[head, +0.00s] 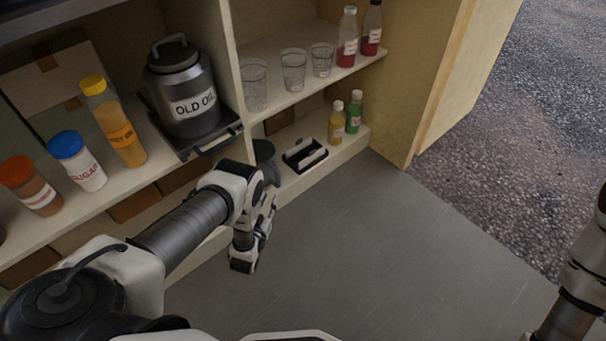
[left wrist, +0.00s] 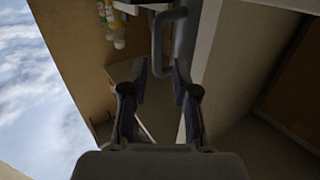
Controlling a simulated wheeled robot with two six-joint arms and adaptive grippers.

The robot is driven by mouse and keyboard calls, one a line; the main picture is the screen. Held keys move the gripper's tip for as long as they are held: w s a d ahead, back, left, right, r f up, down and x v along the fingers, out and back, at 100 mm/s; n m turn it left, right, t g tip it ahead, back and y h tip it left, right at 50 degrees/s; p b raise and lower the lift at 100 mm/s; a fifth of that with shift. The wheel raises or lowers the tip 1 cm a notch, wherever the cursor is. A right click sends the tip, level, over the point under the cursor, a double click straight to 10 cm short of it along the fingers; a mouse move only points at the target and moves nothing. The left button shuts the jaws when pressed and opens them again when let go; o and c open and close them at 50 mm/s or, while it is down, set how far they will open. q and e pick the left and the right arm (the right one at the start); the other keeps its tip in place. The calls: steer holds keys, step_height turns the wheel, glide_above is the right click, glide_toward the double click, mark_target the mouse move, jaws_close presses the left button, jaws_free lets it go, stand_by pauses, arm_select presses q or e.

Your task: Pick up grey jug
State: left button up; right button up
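The grey jug (head: 264,153) stands on the lower shelf in the head view, partly hidden behind my left arm. In the left wrist view the jug (left wrist: 186,38) shows its side and its looped handle, just beyond the fingertips. My left gripper (head: 269,204) is in front of the jug in the head view, with its fingers towards it. In the left wrist view the left gripper (left wrist: 158,75) is open, its fingers apart near the lower end of the handle. I cannot tell whether they touch it. My right gripper is out of view.
A black tray (head: 304,155) and two small bottles (head: 353,112) stand right of the jug. Glasses (head: 293,71) and red bottles (head: 347,38) stand on the shelf above. An "OLD OIL" canister (head: 183,88) stands upper left. The grey floor (head: 370,250) is clear.

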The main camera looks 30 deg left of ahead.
mark_target(277, 182)
arm_select(q)
steer(key=shift+t, duration=0.3)
steer(key=w+b, duration=0.1)
steer(key=w, duration=0.1)
steer(key=w+a+b, duration=0.1)
steer(key=w+b, duration=0.1)
steer(key=w, duration=0.1)
steer(key=w+b, duration=0.1)
steer(key=w, duration=0.2)
steer(key=shift+w+a+f+b, duration=0.15)
steer(key=shift+f+b, duration=0.15)
steer(key=shift+f, duration=0.05)
steer(key=shift+w+r, duration=0.1)
steer(key=shift+w, duration=0.2)
steer(key=shift+r, duration=0.1)
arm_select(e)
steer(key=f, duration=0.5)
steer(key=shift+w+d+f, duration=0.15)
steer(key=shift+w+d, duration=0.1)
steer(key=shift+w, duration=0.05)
arm_select(q)
jaws_close()
